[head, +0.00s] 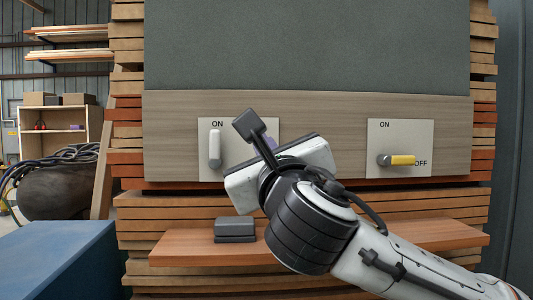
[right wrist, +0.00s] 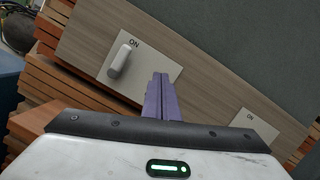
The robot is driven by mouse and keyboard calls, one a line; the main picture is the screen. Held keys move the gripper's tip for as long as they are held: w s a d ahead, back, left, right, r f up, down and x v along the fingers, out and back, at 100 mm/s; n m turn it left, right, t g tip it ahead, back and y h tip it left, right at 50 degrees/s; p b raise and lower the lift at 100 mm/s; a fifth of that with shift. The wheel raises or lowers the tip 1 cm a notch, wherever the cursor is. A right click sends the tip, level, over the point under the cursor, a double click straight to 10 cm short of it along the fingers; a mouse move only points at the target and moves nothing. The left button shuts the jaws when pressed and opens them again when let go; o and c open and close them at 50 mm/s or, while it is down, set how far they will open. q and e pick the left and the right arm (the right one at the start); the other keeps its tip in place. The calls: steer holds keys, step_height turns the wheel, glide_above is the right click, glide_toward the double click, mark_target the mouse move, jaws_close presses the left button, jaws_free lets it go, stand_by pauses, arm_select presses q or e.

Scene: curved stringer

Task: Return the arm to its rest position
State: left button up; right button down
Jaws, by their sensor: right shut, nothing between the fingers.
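My right arm comes in from the right in the head view, in front of the wooden panel. My right gripper (head: 268,144) is mostly hidden behind its own wrist in that view. In the right wrist view the purple fingers of the right gripper (right wrist: 159,92) are together, shut and empty. The right switch (head: 398,160) has a yellow handle lying sideways toward OFF. My left gripper is not in view.
A wooden shelf (head: 185,256) juts out below the panel (head: 330,136), with a dark box (head: 235,229) on it. Stacked planks (head: 126,60) frame the panel. A blue block (head: 55,255) stands at the lower left. A grey wall is at the right.

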steer(key=shift+s+d, duration=0.25)
steer(key=shift+s, duration=0.5)
